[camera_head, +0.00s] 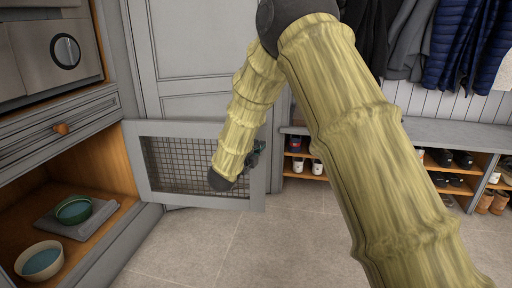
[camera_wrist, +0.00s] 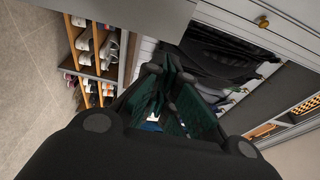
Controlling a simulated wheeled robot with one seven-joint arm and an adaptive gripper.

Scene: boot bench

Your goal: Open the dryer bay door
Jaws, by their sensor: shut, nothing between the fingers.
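The dryer bay door, a grey frame with a wire mesh panel (camera_head: 258,190), stands swung out from the right side of the low wooden bay (camera_head: 108,162) in the head view. The bay's front is open to view. My gripper (camera_head: 256,154) is by the door's free right edge, partly hidden by my arm's end; I cannot tell whether it touches the door. In the wrist view my gripper (camera_wrist: 172,100) shows its dark green fingers closed together with nothing held.
Shoe shelves (camera_head: 312,176) and hanging coats (camera_head: 462,45) stand right. Floor in front is clear.

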